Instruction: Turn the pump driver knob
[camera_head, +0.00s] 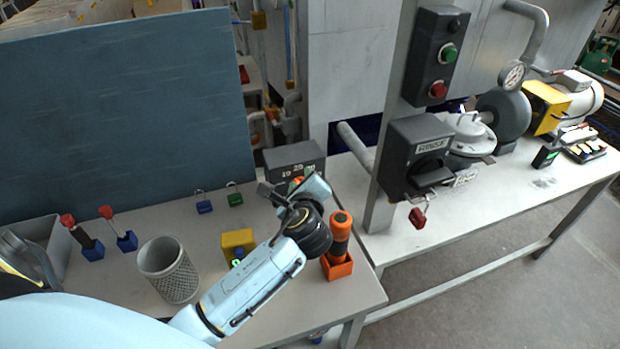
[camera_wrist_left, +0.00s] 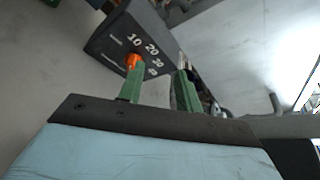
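The pump driver is a dark grey box (camera_head: 294,158) at the back of the near table. The wrist view shows its face (camera_wrist_left: 122,32) with white numbers 10, 20, 30 and more. Its orange knob (camera_head: 297,182) is partly hidden behind my gripper; in the wrist view the knob (camera_wrist_left: 132,61) shows just past the tip of the left green finger. My left gripper (camera_head: 287,194) is in front of the box. Its two green fingers (camera_wrist_left: 159,78) are apart with nothing seen between them. I cannot tell whether a finger touches the knob. My right gripper is not in view.
An orange-and-black flashlight (camera_head: 340,238) stands in an orange holder right of my left wrist. A yellow box (camera_head: 238,243) and a mesh cup (camera_head: 170,268) are left of the arm. Padlocks (camera_head: 235,197) lie behind. A post with a grey switch box (camera_head: 415,145) rises at the right.

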